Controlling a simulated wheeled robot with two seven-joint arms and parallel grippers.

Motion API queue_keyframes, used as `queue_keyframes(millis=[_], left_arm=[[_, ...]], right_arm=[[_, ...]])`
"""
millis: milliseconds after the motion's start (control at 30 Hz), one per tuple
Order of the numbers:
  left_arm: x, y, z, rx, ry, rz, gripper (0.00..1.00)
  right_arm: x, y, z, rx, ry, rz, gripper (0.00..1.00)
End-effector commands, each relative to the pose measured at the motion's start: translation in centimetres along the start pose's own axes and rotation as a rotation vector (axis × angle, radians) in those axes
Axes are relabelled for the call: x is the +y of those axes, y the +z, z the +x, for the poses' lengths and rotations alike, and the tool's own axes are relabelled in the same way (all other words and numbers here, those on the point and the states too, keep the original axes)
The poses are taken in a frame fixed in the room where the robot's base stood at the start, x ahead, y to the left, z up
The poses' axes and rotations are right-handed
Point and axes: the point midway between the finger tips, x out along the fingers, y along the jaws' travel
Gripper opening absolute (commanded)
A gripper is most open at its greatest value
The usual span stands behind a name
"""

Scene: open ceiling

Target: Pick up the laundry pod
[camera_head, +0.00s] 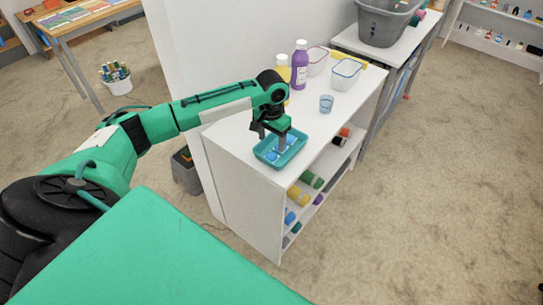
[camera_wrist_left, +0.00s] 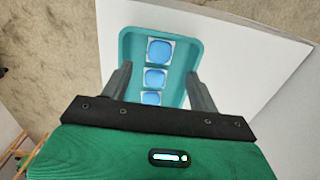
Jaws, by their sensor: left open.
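Three laundry pods, each blue with a pale edge, lie in a row in a teal tray (camera_wrist_left: 194,54). In the left wrist view they are the far pod (camera_wrist_left: 160,51), the middle pod (camera_wrist_left: 154,77) and the near pod (camera_wrist_left: 151,98). The tray (camera_head: 262,155) also shows in the head view, on the near end of a white shelf unit. My left gripper (camera_head: 282,148) is over the tray, pointing down. In the left wrist view my left gripper (camera_wrist_left: 158,82) is open, its fingers on either side of the pod row with nothing between them held. My right gripper is not in view.
A wall (camera_head: 205,60) rises behind. A grey basket (camera_head: 383,22) stands farther back.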

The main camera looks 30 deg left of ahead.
Motion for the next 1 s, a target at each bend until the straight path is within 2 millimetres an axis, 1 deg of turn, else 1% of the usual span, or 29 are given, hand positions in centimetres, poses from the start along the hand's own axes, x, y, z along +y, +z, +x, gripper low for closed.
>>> queue_keyframes(millis=[33, 100, 267, 433, 500, 600, 867, 1000], left_arm=[[0.0, 0.1, 0.7, -0.003, -0.001, 0.000, 0.61], [0.0, 0.1, 1.3, -0.001, -0.001, 0.000, 0.61], [0.0, 0.2, 2.2, -0.002, -0.001, 0.001, 0.61], [0.0, 0.8, 4.7, -0.003, -0.002, 0.002, 0.61], [0.0, 0.7, 5.7, -0.002, -0.001, 0.001, 0.61], [0.0, 0.7, 6.6, 0.000, 0.000, 0.002, 0.61], [0.0, 0.7, 6.9, 0.000, -0.001, 0.002, 0.61], [0.0, 0.7, 6.9, 0.001, -0.001, 0.002, 0.33]], right_arm=[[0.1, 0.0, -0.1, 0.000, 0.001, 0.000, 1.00], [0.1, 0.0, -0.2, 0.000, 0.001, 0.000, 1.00], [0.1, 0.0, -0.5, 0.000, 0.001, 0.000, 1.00], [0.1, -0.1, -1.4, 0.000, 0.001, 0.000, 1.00], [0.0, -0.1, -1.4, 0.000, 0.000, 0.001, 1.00], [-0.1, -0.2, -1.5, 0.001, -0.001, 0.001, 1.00], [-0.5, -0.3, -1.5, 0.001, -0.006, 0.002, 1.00], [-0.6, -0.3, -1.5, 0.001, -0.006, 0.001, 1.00]])
